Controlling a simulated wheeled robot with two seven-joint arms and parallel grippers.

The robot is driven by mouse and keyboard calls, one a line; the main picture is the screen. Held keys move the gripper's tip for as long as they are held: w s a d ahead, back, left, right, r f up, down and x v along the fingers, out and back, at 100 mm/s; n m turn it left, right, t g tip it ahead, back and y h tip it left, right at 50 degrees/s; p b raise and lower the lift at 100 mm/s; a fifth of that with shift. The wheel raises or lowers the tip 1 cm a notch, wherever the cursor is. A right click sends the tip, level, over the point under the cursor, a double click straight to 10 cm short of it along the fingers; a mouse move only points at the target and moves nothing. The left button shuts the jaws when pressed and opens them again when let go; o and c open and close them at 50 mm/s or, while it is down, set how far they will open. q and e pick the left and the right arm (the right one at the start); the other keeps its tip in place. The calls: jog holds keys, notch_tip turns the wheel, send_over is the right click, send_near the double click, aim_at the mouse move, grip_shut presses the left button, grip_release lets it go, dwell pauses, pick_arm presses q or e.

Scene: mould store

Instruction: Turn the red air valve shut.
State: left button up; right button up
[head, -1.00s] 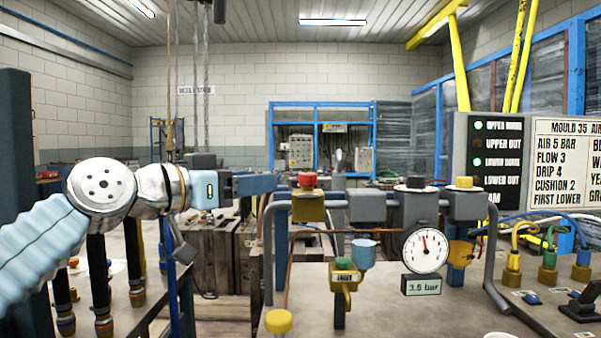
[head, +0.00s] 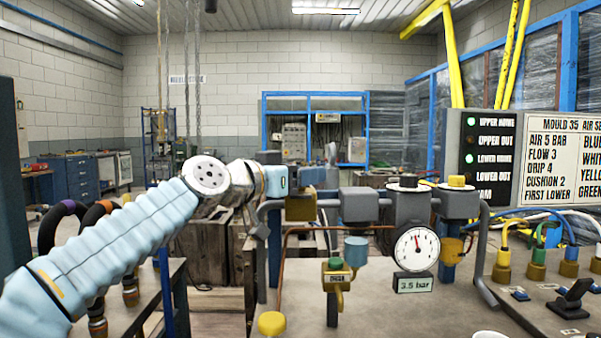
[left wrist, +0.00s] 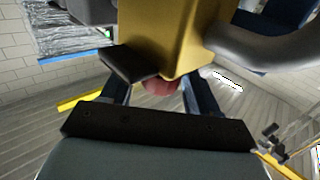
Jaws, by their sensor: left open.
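The red air valve's knob (left wrist: 160,87) shows in the left wrist view against the brass valve body (left wrist: 165,35). In the head view the knob is hidden behind my left gripper (head: 311,177), and the brass body (head: 300,208) shows just below. My left gripper is open, with one finger on each side of the red knob in the left wrist view. I cannot tell whether the fingers touch it. A flat dark piece (left wrist: 128,62) lies beside the brass body there. My right gripper is not in view.
Right of the valve along the grey manifold (head: 358,203) are a round gauge (head: 416,248), a 3.5 bar display (head: 413,283) and a yellow knob (head: 456,181). A green-topped valve (head: 335,265) and a yellow cap (head: 271,323) stand in front. Coloured hoses (head: 540,228) are at right.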

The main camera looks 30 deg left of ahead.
pick_arm(q)
jog(key=c, duration=0.9)
